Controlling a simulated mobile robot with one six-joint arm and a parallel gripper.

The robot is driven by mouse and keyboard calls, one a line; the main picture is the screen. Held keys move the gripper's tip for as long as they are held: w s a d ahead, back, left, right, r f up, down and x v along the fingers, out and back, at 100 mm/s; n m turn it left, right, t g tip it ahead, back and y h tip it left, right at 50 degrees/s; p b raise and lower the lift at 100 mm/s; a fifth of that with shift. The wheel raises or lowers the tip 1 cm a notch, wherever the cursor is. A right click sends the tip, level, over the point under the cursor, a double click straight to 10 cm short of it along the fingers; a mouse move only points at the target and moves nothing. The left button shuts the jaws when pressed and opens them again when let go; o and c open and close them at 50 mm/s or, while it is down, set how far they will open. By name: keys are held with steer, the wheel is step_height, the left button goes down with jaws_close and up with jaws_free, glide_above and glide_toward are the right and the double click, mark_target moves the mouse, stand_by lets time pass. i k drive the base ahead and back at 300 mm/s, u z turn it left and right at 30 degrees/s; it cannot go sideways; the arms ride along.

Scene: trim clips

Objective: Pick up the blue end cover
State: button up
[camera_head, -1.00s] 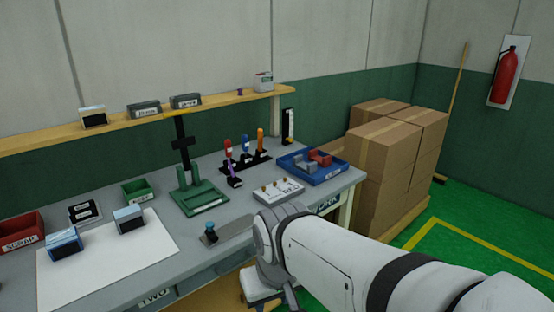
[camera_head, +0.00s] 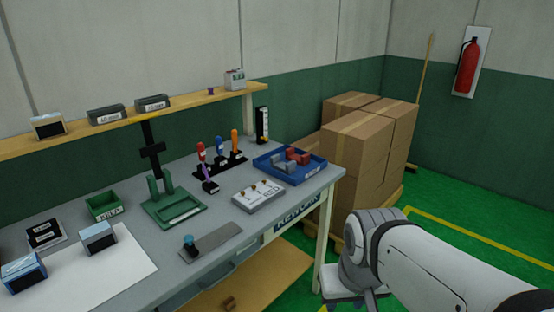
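I cannot tell for sure which thing is the blue end cover. A blue-edged block with a dark face (camera_head: 23,273) stands at the left end of the white sheet (camera_head: 125,262) on the bench. A paler blue-grey block (camera_head: 98,237) stands at the sheet's back edge. My white arm comes in from the lower right, off the bench's right end. Its gripper fingers do not show.
A blue tray (camera_head: 262,164) holds red and grey pieces at the bench's right end. A green fixture (camera_head: 165,212), a green bin (camera_head: 101,206) and upright tools (camera_head: 219,150) stand behind. Stacked cartons (camera_head: 357,150) stand right of the bench. A brown item lies on the lower shelf.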

mark_target(23, 272)
steer(key=u, duration=2.2)
steer(key=i, duration=1.4)
steer(key=z, duration=0.4)
